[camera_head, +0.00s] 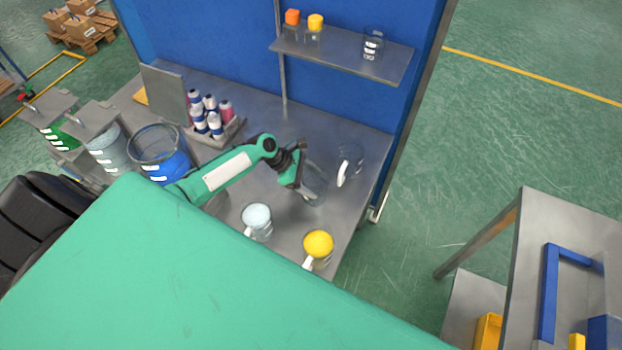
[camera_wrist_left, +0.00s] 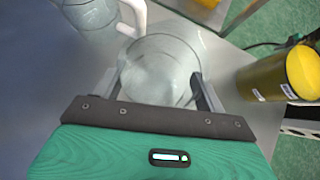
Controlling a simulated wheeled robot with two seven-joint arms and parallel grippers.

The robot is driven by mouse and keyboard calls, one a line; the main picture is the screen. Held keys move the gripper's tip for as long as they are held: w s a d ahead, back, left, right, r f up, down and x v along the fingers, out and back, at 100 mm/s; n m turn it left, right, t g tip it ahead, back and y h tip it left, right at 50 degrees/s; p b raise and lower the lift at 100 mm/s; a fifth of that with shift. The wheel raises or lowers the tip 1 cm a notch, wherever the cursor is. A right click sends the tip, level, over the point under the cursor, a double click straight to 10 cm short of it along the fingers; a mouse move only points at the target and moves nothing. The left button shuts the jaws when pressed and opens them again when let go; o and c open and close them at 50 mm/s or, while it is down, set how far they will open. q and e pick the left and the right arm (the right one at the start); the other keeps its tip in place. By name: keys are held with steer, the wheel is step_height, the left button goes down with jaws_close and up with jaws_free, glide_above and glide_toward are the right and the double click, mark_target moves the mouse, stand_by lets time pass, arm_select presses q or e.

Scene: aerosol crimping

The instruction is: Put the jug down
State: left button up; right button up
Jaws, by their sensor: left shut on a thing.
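My left gripper (camera_head: 303,185) is shut on a clear glass jug (camera_head: 315,188) over the right part of the steel bench. In the left wrist view the gripper's two fingers (camera_wrist_left: 159,92) lie on either side of this jug (camera_wrist_left: 160,65), which looks empty. I cannot tell whether its base touches the bench top. Another clear jug (camera_head: 351,160) with a white handle stands behind it to the right and shows at the top left of the wrist view (camera_wrist_left: 90,12). My right gripper is not in view.
A jug of pale blue content (camera_head: 257,218) and a jug of yellow content (camera_head: 318,244) stand nearer the front. A bottle rack (camera_head: 225,133) and a blue bucket (camera_head: 165,155) are to the left. A shelf (camera_head: 345,55) hangs above. Bare bench (camera_head: 270,110) shows behind the arm.

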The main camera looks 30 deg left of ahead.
arm_select(q)
steer(key=o, duration=1.4)
steer(key=shift+f, duration=0.1)
steer(key=b+v, duration=0.2)
steer(key=v, duration=0.5)
steer(key=shift+a+r, duration=0.2)
steer(key=shift+r, duration=0.1)
steer(key=shift+s, duration=0.1)
